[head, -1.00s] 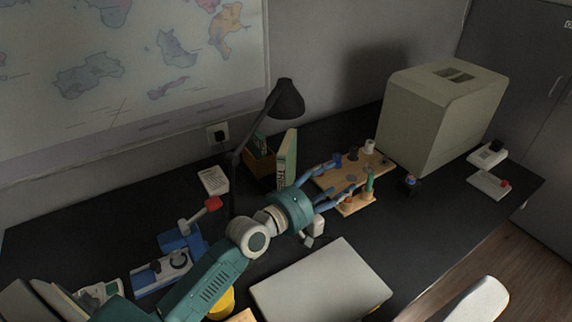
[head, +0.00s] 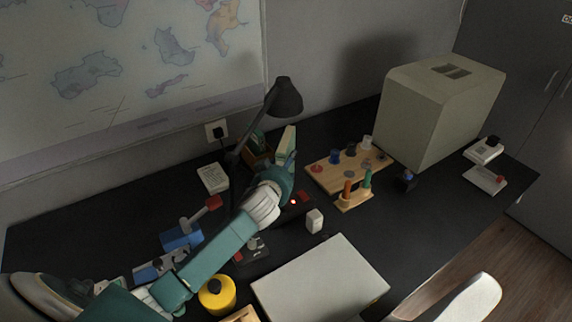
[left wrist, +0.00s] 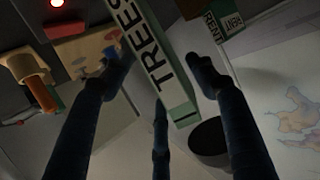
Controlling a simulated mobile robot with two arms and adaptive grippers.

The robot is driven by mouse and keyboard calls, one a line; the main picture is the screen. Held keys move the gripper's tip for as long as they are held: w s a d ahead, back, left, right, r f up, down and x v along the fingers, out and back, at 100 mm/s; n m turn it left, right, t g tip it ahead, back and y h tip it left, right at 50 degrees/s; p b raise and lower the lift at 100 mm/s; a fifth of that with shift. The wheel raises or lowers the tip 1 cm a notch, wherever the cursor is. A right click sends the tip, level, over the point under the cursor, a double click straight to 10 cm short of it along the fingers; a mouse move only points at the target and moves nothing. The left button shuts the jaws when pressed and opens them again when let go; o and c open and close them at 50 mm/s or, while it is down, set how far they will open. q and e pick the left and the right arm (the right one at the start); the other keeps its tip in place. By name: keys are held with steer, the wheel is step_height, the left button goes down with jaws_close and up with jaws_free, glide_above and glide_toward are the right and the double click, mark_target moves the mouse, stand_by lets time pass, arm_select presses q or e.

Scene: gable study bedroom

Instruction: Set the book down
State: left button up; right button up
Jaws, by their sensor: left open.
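The book (head: 287,142) has a pale cover and a green-and-white spine. In the head view it stands roughly upright at the back of the desk, partly hidden by my left gripper. My right gripper is not in view.
A wooden book holder (head: 259,161) stands left of the book, near the black lamp (head: 284,98). A large beige box (head: 437,112) stands beyond.

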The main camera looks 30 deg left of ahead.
arm_select(q)
steer(key=x, duration=0.2)
steer(key=f+x, duration=0.1)
steer(key=x, duration=0.2)
steer(key=shift+a+p, duration=0.1)
steer(key=shift+p, duration=0.25)
steer(key=shift+s, duration=0.1)
steer(key=c, duration=1.2)
steer(key=shift+r, duration=0.1)
jaws_close()
steer(key=shift+r, duration=0.1)
